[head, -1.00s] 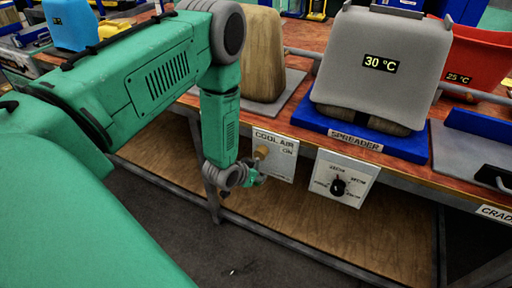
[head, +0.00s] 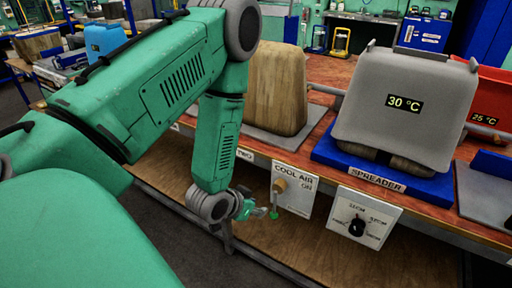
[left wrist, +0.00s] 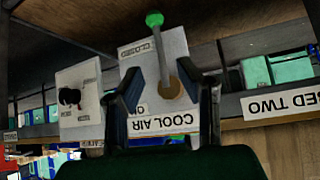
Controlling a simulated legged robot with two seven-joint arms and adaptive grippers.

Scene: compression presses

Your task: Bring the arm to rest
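My left gripper (head: 262,211) is low in front of the bench, just left of the COOL AIR panel (head: 303,191). In the left wrist view its two dark fingers are spread apart, and the gripper (left wrist: 159,66) is open with nothing pinched. The panel's lever (head: 275,198) points down from a brass-coloured pivot and ends in a green knob (head: 273,215). In the left wrist view, which is upside down, the lever (left wrist: 163,52) appears between the fingers and its green knob (left wrist: 154,19) beyond their tips. My right gripper is not in view.
A dial panel (head: 363,220) sits right of the COOL AIR panel. Above it, a grey block reading 30 °C (head: 408,105) rests on the blue SPREADER base (head: 382,178). A tan block (head: 277,88) stands left. A red container (head: 490,112) is far right.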

